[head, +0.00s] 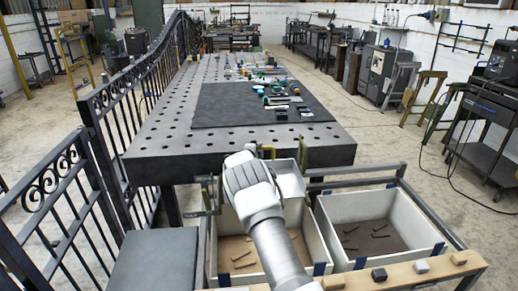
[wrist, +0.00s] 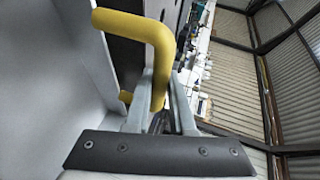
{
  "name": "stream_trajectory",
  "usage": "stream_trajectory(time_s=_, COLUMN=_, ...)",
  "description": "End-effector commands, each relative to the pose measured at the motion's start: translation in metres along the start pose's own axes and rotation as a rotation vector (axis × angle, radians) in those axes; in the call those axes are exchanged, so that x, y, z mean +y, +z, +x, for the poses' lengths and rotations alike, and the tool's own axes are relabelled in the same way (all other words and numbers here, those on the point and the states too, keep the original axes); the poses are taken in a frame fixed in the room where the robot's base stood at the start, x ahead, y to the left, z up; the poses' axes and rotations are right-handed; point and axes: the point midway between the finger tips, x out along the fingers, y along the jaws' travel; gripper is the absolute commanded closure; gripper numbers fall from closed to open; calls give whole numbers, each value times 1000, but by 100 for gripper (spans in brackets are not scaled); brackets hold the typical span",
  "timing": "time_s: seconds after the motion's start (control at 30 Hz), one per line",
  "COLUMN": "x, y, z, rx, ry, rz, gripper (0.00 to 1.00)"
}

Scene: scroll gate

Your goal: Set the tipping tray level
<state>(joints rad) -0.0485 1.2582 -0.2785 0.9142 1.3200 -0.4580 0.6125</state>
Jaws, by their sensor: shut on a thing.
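A yellow handle (wrist: 160,45) crosses the wrist view, bent at its upper right. My gripper (wrist: 160,110) is shut on this handle, with one finger on each side of it. A pale grey wall (wrist: 75,70) beside the handle appears to be the tray's. In the head view my gripper is at the near edge of the perforated table, mostly hidden by my wrist.
A wooden rail (head: 400,273) with small blocks runs in front. The perforated table (head: 160,137) lies beyond, with an iron fence (head: 105,108) at left.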

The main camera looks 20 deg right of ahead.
Motion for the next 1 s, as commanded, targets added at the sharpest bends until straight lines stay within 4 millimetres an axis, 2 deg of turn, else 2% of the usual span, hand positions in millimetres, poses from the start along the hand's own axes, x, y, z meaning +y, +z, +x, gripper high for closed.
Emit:
stream_trajectory(time_s=0.43, x=0, y=0, z=2, rx=-2, ry=-2, rz=0, gripper=100)
stream_trajectory(time_s=0.47, x=0, y=0, z=2, rx=-2, ry=-2, rz=0, gripper=74)
stream_trajectory(time_s=0.6, x=1, y=0, z=2, rx=-2, ry=-1, rz=0, gripper=49)
stream_trajectory(time_s=1.0, x=1, y=1, z=-1, rx=-2, ry=-1, rz=-1, gripper=48)
